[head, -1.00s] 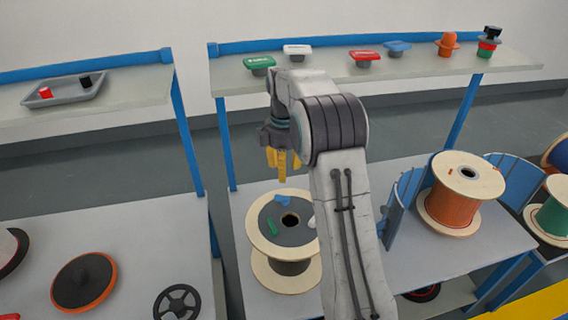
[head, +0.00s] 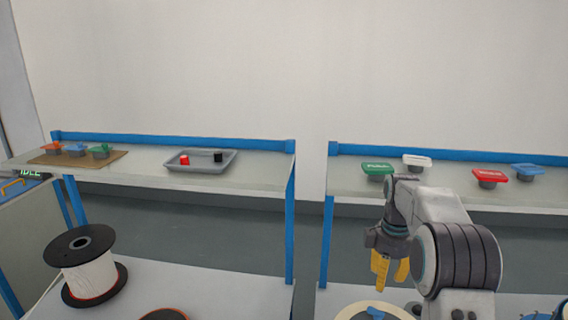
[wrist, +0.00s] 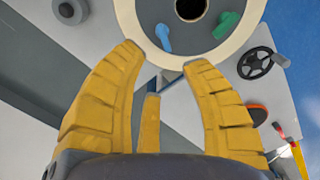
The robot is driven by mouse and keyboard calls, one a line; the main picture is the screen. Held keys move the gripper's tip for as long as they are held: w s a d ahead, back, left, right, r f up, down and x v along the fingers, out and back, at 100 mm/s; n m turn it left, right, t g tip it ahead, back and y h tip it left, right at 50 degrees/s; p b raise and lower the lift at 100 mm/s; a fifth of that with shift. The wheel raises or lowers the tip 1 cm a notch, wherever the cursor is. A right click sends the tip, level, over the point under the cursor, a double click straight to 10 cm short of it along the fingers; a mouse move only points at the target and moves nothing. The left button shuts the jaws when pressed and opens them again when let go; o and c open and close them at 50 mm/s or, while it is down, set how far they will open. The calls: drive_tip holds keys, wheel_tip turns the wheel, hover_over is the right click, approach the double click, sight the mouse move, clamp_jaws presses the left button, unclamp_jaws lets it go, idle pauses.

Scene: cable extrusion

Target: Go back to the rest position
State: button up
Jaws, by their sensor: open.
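In the head view only the top of this spool (head: 350,309) shows at the bottom edge.
The right shelf (head: 440,186) holds green, white, red and blue pieces. The left shelf (head: 140,178) holds a grey tray (head: 200,168) with red and black items, and a brown mat (head: 50,159) with several pieces. A black-flanged white spool (head: 92,280) stands lower left.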

drive_tip(key=s+f+m, duration=0.1)
drive_tip(key=f+m, duration=0.3)
drive_tip(key=m, duration=0.1)
drive_tip(key=s+f+m, duration=0.1)
drive_tip(key=m, duration=0.2)
drive_tip(key=shift+s+a+f, duration=0.25)
drive_tip(key=shift+s+f, duration=0.05)
drive_tip(key=shift+f, duration=0.1)
drive_tip(key=s+m, duration=0.1)
drive_tip(key=s, duration=0.1)
drive_tip(key=s+a+m, duration=0.1)
drive_tip(key=s, duration=0.2)
drive_tip(key=s+a+m+g, duration=0.1)
drive_tip(key=s, duration=0.2)
drive_tip(key=shift+s+f, duration=0.2)
drive_tip(key=s+a+r+t+p, duration=0.1)
drive_tip(key=s+a+r+t, duration=0.1)
drive_tip(key=s+r, duration=0.4)
drive_tip(key=s+a+r+t+p, duration=0.1)
drive_tip(key=s+a+r, duration=0.4)
drive_tip(key=s, duration=0.8)
drive_tip(key=shift+a+r+n+t, duration=0.3)
drive_tip(key=shift+r+t, duration=0.4)
drive_tip(key=shift+r, duration=0.1)
drive_tip(key=shift+o, duration=0.2)
drive_tip(key=shift+s, duration=0.1)
